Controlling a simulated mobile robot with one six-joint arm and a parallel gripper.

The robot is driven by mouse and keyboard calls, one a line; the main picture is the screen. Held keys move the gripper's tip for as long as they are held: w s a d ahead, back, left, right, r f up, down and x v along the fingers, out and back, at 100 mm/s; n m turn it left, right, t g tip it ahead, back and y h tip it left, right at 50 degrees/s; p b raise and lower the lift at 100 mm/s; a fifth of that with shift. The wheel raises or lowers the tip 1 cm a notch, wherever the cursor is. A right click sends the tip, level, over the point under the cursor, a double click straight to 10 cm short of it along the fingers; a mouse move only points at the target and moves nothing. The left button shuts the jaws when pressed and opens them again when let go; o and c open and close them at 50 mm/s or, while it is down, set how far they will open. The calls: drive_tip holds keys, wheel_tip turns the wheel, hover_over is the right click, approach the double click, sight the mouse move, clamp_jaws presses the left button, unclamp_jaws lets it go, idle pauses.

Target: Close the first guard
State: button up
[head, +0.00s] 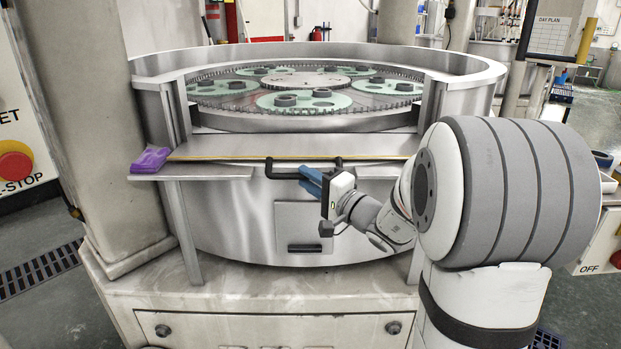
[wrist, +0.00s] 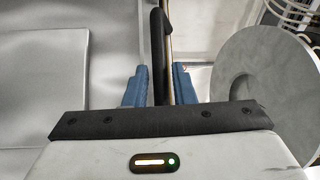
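The first guard seems to be the grey steel panel (head: 215,147) across the front opening of the round machine; it lies folded out, nearly flat, below the rim gap. A black bar handle (head: 283,175) is at its front edge, and it also shows in the wrist view (wrist: 158,55). My gripper (head: 312,182) is at the right part of this handle. The fingertip contact itself is partly hidden.
A purple cloth (head: 150,159) lies at the left end of the front ledge, beside a thin yellow strip (head: 220,158). Toothed discs and green carriers (head: 305,102) lie inside the basin (head: 480,68). A thick pillar (head: 85,100) stands at left, with a red stop button (head: 14,167) beyond.

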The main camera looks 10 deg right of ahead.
drive_tip(key=shift+w+a, duration=0.1)
drive_tip(key=shift+w, duration=0.1)
clamp_jaws()
idle(0.3)
